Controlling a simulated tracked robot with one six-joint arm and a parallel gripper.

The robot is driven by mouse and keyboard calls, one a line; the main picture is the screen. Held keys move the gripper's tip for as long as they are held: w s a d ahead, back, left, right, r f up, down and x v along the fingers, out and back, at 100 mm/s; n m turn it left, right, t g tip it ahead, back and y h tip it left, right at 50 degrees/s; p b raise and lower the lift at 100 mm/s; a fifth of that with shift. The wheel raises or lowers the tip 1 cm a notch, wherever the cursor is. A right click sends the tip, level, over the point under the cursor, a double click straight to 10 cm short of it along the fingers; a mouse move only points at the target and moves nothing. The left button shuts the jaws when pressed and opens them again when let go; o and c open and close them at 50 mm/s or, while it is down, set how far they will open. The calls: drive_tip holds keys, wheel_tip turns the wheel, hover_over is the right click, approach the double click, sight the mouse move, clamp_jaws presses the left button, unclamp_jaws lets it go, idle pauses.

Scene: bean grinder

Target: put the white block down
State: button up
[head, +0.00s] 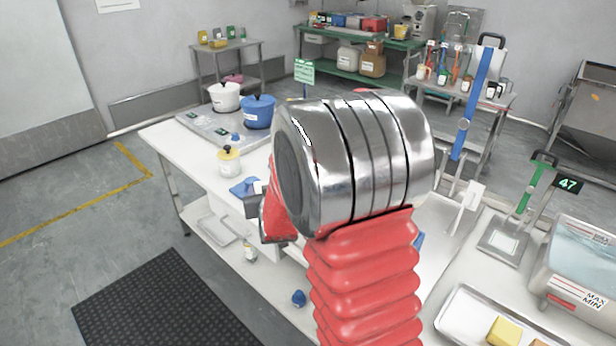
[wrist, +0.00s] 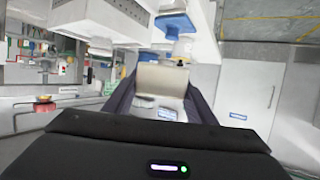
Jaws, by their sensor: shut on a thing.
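My gripper (wrist: 160,98) is shut on the white block (wrist: 162,80), which looks beige in the wrist view and sits between the two dark fingers. In the head view my gripper (head: 256,196) is mostly hidden behind my red and silver arm. It is over or beside the white table (head: 190,150), near the table's left edge. A small pale patch shows at the fingers there, but I cannot tell how much of it is the block. Whether the block touches any surface is not clear.
A blue item (head: 243,187) and a yellow-lidded jar (head: 229,161) are close to my gripper. A white pot (head: 225,97) and a blue pot (head: 258,112) stand farther back.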

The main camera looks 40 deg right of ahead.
drive_tip(key=s+a+f+n+y, duration=0.1)
drive_tip(key=a+n+y, duration=0.3)
drive_tip(key=a, duration=1.3)
drive_tip(key=shift+s+a+f+t+y, duration=0.25)
drive_tip(key=shift+s+a+t+y, duration=0.05)
drive_tip(key=shift+s+t+y, duration=0.15)
drive_tip(key=shift+s, duration=0.15)
